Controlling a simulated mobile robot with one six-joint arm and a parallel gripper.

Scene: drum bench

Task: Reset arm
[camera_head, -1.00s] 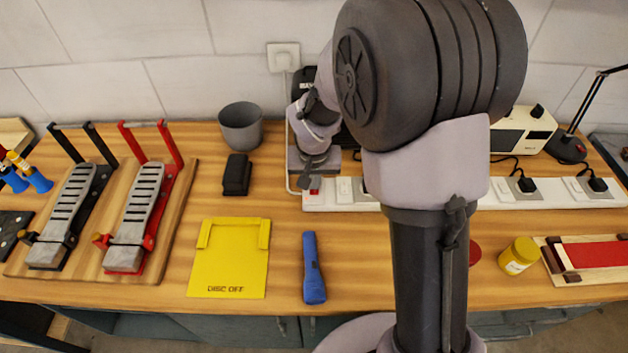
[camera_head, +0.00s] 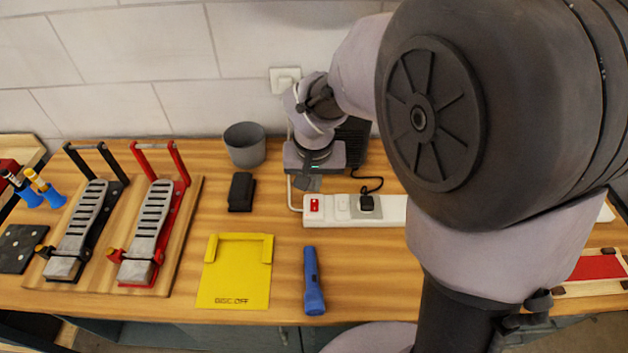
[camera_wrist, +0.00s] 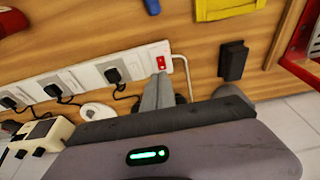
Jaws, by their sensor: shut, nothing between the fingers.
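My gripper (camera_head: 308,184) hangs above the back of the bench in the head view, near the left end of the white power strip (camera_head: 385,211). In the wrist view its narrow grey fingers (camera_wrist: 158,92) are together with nothing between them, close to the strip's red switch (camera_wrist: 162,62). My large dark arm joint fills the right of the head view and hides much of the bench. Whether the fingertips touch anything cannot be told.
A grey cup (camera_head: 245,146) and a black block (camera_head: 241,192) stand left of my gripper. A yellow tray (camera_head: 234,290), a blue flashlight (camera_head: 314,285) and two pedals (camera_head: 82,225) lie nearer the front. The wall is close behind. Bare wood shows between them.

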